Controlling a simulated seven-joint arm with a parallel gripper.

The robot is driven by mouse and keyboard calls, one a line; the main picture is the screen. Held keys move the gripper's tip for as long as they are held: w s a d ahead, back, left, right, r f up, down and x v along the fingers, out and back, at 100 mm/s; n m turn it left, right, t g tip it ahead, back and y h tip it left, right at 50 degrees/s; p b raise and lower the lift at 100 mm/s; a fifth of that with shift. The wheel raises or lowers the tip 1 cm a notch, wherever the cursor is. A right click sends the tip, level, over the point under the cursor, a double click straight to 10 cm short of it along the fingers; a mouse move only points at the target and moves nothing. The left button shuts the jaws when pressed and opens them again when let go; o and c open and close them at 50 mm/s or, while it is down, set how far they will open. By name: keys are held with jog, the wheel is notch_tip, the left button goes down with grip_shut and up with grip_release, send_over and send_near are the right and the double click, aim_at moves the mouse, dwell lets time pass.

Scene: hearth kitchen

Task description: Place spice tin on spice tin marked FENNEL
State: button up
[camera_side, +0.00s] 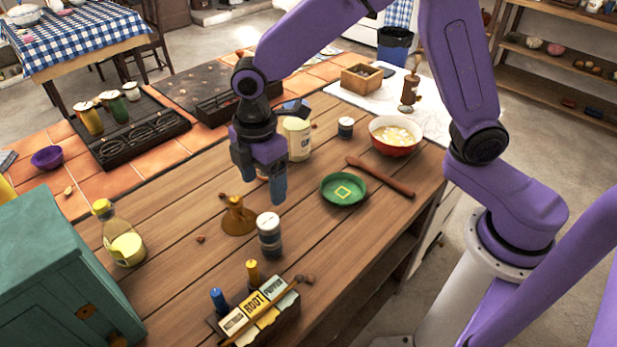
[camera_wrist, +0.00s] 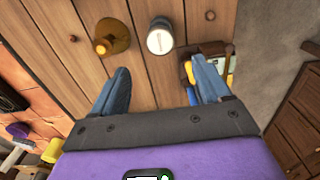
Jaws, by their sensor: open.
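My gripper (camera_side: 262,186) is open above the wooden counter, its fingers pointing down. In the wrist view the blue fingers (camera_wrist: 163,84) stand apart with bare counter between them. A white-lidded spice tin (camera_side: 268,222) shows below and beside my gripper, apart from it. It appears to stand upright on a second dark tin (camera_side: 270,250). From above, only the white lid (camera_wrist: 160,38) shows clearly, beyond the fingertips. Another small dark tin with a pale lid (camera_side: 345,128) stands at the back near the red bowl. I cannot read FENNEL on any tin.
A brass bell-shaped object (camera_side: 238,218) stands close left of the stacked tins; a label rack (camera_side: 258,316) is in front. A green dish (camera_side: 344,190), rolling pin (camera_side: 382,177), red bowl (camera_side: 396,138) and pale canister (camera_side: 298,140) lie behind. An oil bottle (camera_side: 122,240) stands left.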

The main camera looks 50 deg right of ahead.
jog(key=s+d+r+m, duration=0.2)
jog(key=s+d, duration=0.7)
jog(key=s, duration=0.2)
jog(key=s+d+r+m, duration=0.2)
jog(key=s+d+m, duration=0.1)
jog(key=s+d, duration=0.5)
jog(key=s, duration=0.3)
jog(key=shift+s+d+r, duration=0.35)
